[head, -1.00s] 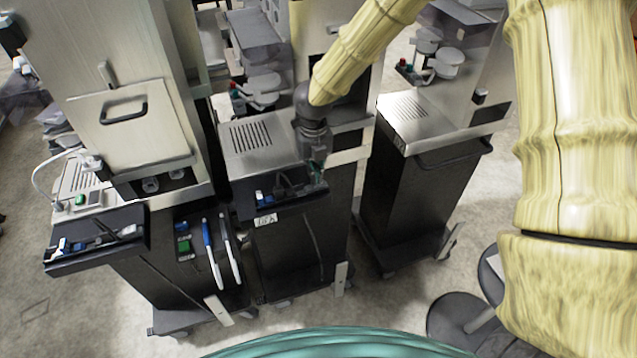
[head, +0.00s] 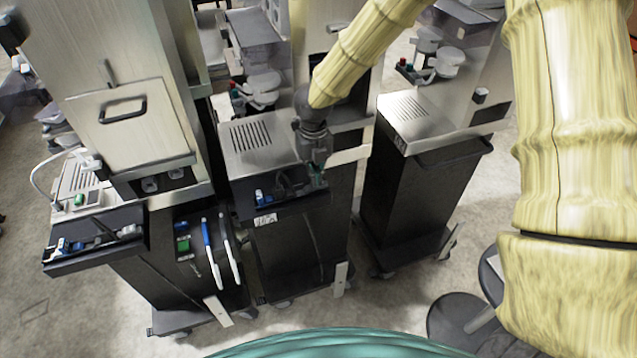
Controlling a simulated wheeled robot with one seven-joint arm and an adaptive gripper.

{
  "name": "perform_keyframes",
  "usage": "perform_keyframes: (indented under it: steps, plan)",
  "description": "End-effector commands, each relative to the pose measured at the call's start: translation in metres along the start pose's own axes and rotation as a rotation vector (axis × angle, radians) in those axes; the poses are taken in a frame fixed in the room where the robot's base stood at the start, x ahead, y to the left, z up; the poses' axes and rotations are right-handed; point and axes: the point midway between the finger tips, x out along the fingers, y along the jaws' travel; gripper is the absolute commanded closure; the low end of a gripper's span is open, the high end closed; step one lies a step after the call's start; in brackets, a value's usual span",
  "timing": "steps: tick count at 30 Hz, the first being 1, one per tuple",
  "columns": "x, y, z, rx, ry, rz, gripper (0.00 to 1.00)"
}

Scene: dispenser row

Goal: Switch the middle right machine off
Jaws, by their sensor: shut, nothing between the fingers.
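Three steel-topped machines with dark cabinets show in the front row: a left one (head: 130,140), a middle one (head: 262,137) and a right one (head: 412,112). I cannot tell for sure which is the middle right machine. My gripper (head: 317,182) points down, shut and empty, at the right end of the middle machine's dark front tray (head: 290,208). I cannot tell whether it touches the tray. Small blue and white items (head: 260,197) lie in the tray's left part. My gripper partly covers the tray's right end, and no power switch is clear there.
A round dark stool (head: 458,322) stands at lower right. Floor is clear between the middle and right machines.

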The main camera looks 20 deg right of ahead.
Motion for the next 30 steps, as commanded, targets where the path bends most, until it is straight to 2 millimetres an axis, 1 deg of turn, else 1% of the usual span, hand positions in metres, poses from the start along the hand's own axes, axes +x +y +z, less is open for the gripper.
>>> perform_keyframes:
  steps: [30]
  plan:
    - [0.012,0.0,0.0,0.001,0.0,0.0,1.0]
